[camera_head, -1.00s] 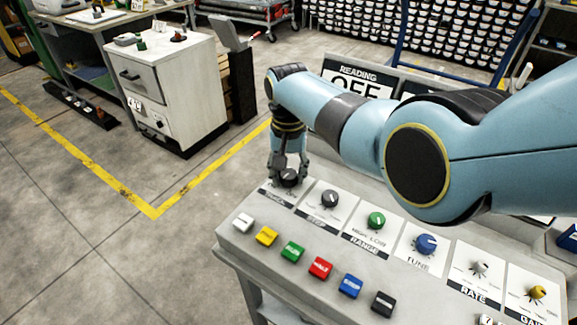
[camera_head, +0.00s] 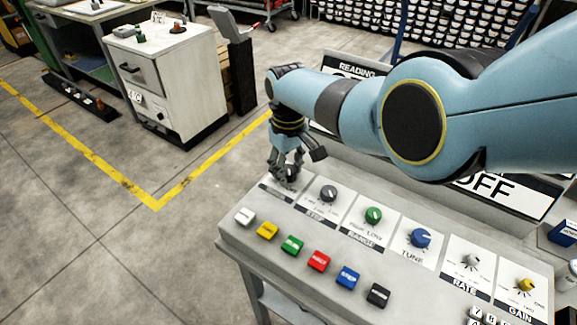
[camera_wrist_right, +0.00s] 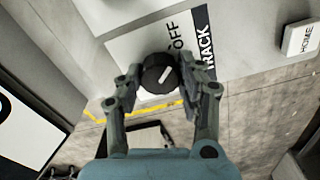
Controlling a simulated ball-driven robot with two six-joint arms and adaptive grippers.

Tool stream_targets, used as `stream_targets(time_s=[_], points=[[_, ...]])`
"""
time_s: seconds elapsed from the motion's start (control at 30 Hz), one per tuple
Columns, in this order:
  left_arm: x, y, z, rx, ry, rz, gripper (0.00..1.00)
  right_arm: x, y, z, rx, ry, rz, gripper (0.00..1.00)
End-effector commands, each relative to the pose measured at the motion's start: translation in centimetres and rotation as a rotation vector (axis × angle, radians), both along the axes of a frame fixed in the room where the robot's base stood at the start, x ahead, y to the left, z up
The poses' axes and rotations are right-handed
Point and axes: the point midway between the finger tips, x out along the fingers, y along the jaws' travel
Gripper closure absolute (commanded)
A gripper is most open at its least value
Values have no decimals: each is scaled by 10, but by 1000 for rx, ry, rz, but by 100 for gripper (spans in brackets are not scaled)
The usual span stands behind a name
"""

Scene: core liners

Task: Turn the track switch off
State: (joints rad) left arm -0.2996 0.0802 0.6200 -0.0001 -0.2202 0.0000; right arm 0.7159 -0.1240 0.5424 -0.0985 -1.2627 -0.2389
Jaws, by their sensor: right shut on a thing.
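The track switch is a round black knob at the far left of the sloped panel, on a white plate marked TRACK. In the right wrist view the knob (camera_wrist_right: 158,74) carries a white pointer line slanting toward the upper right, and the printed word OFF (camera_wrist_right: 174,36) shows beyond it. My right gripper (camera_head: 290,172) is at the knob in the head view, hiding much of it. In the wrist view its two fingers (camera_wrist_right: 160,88) are on opposite sides of the knob, closed on it. My left gripper is not in view.
Reading displays (camera_head: 487,187) stand behind.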

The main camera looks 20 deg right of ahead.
Motion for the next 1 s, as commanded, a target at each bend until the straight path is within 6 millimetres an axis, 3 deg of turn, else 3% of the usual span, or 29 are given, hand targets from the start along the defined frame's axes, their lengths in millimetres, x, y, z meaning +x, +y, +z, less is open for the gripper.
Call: stream_targets(time_s=[0.67,0.7,0.87,1.0], points=[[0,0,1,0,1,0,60,2,0,1,0,-4,67,95],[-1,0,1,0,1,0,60,2,0,1,0,-4,67,62],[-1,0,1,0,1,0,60,1,0,1,0,-3,66,41],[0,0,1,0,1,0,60,1,0,0,0,-2,66,40]])
